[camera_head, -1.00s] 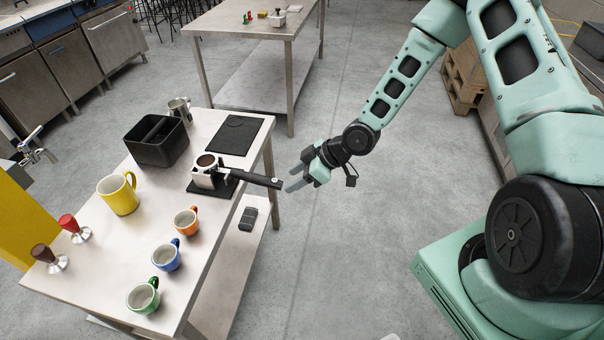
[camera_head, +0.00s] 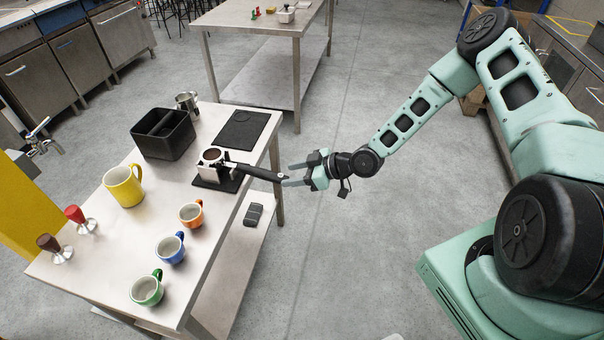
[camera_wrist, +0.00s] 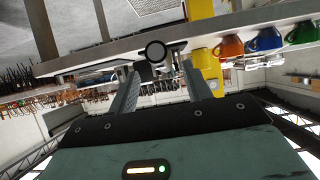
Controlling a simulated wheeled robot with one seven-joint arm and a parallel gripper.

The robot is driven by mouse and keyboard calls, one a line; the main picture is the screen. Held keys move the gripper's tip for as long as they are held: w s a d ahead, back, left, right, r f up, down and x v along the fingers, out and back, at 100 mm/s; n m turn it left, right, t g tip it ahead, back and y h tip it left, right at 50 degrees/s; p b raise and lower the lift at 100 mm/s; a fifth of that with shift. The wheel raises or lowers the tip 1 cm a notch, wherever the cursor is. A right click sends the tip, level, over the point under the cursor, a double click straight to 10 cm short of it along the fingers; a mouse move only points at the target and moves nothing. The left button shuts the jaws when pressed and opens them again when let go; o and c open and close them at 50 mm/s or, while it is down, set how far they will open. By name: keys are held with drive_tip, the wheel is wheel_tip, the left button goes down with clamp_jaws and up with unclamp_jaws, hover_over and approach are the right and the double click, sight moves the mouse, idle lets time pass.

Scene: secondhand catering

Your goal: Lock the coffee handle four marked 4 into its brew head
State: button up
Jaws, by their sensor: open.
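The coffee handle (camera_head: 262,173) has a long black grip and a metal basket filled with brown grounds. It rests on a small black stand (camera_head: 228,184) on the steel table, its grip sticking out past the table edge. A pale mark shows near the grip's end, too small to read. My gripper (camera_head: 288,174) is open, its fingertips at the end of the grip. In the wrist view the grip's round black end (camera_wrist: 155,50) lies between my fingers (camera_wrist: 160,82), with no clear contact. No brew head can be made out.
The table (camera_head: 130,225) holds a black box (camera_head: 163,140), a metal jug (camera_head: 188,104), a dark mat (camera_head: 242,130), a yellow mug (camera_head: 124,186), several small cups and two tampers. Grey floor (camera_head: 330,250) is clear between the table and my base. Another table (camera_head: 265,85) stands behind.

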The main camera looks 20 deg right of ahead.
sight(273, 173)
drive_tip(key=shift+b+x, duration=1.35)
drive_tip(key=shift+x, duration=1.25)
drive_tip(key=shift+w+a+f+b, duration=0.3)
drive_tip(key=shift+w+a+b, duration=0.1)
drive_tip(key=shift+a, duration=0.1)
drive_tip(key=shift+c, duration=0.3)
clamp_jaws()
drive_tip(key=shift+r, duration=0.15)
drive_tip(key=shift+r+p, duration=0.35)
drive_tip(key=shift+r, duration=0.35)
